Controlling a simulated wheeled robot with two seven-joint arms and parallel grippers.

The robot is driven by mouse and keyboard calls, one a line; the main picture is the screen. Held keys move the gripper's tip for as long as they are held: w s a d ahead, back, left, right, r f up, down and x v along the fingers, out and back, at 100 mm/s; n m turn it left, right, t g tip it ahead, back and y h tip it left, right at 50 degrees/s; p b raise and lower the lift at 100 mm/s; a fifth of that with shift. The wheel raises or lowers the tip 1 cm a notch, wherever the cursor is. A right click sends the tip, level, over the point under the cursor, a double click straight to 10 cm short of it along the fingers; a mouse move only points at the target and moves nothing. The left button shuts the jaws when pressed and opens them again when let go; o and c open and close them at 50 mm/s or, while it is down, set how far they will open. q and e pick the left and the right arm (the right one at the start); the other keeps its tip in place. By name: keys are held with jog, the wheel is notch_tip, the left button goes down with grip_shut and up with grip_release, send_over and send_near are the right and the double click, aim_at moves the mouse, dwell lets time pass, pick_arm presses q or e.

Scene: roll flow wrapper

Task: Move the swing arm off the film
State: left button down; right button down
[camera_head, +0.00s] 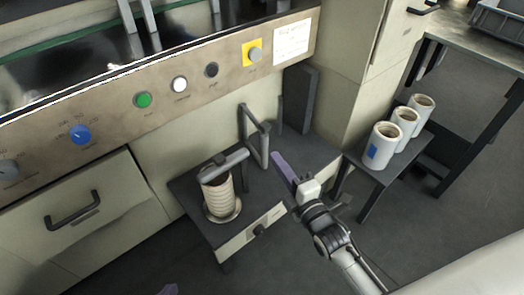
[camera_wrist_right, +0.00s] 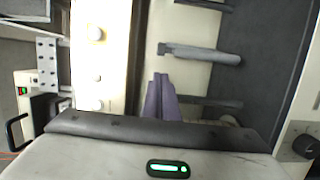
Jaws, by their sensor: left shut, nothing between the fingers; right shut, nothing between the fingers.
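A cream roll of film (camera_head: 217,192) stands upright on a round plate on the small dark-topped stand. The swing arm, a grey bar (camera_head: 226,164), lies across the top of the roll. Its far end reaches towards a grey upright bracket (camera_head: 262,137). My right gripper (camera_head: 276,158), with purple fingers, is shut and empty, right of the bracket and apart from the roll. Its fingers also show in the right wrist view (camera_wrist_right: 160,84).
The machine's control panel (camera_head: 115,110) with knobs and buttons overhangs behind the stand (camera_head: 190,187). A dark upright plate (camera_head: 300,97) stands behind my right gripper. Several white rolls (camera_head: 403,121) stand on a side shelf at the right. The floor in front is clear.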

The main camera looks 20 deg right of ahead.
jog(key=shift+w+r, duration=0.1)
jog(key=shift+w, duration=0.15)
